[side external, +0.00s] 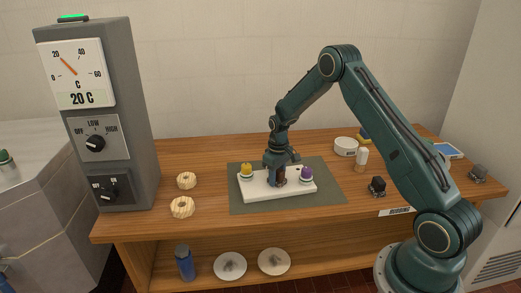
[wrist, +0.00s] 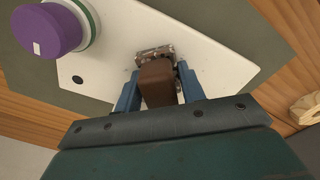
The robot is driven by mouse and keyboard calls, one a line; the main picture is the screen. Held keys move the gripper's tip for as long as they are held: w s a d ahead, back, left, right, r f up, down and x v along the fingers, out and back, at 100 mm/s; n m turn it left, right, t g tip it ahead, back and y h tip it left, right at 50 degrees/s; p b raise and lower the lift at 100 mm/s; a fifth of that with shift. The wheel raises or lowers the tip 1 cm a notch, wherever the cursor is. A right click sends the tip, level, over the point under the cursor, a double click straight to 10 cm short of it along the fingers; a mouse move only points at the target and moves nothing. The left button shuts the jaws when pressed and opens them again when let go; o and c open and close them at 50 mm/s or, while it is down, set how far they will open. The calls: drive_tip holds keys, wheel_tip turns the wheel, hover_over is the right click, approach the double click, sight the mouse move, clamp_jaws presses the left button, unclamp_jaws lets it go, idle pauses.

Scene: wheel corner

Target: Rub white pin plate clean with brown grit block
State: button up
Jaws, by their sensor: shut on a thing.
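The white pin plate (side external: 262,194) lies on a grey-green mat (side external: 330,196) on the wooden bench. It carries a yellow piece (side external: 246,170) at its left and a purple piece (side external: 306,174) at its right. My gripper (wrist: 158,75) points down over the middle of the plate, its blue fingers shut on the brown grit block (wrist: 156,84). The plate (wrist: 112,75) fills much of the wrist view, with a dark hole and the purple piece (wrist: 48,30) at upper left. A mottled grey-brown patch (wrist: 153,51) shows just beyond the block. Whether the block touches the plate is unclear.
Two cream wheels (side external: 182,207) stand left of the mat. A white bowl (side external: 346,146), a white bottle (side external: 361,160) and a black block (side external: 377,187) stand at right. A grey panel tower (side external: 100,110) rises at the bench's left end.

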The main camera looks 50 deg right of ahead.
sight(289, 182)
drive_tip(key=shift+s+d, duration=0.3)
drive_tip(key=shift+d, duration=0.05)
drive_tip(key=shift+s+d, duration=0.1)
drive_tip(key=shift+s+d+f, duration=0.2)
drive_tip(key=shift+s+d, duration=0.4)
drive_tip(key=shift+s+d+f, duration=0.15)
drive_tip(key=shift+s+d, duration=0.45)
drive_tip(key=shift+a, duration=0.1)
drive_tip(key=shift+w+a+r, duration=0.15)
drive_tip(key=shift+w+a, duration=0.9)
drive_tip(key=shift+a, duration=0.15)
drive_tip(key=shift+w+a+r, duration=0.1)
drive_tip(key=shift+w, duration=0.1)
drive_tip(key=shift+w+a, duration=0.1)
drive_tip(key=shift+w+a+r, duration=0.2)
drive_tip(key=shift+w+a, duration=0.85)
drive_tip(key=shift+a, duration=0.05)
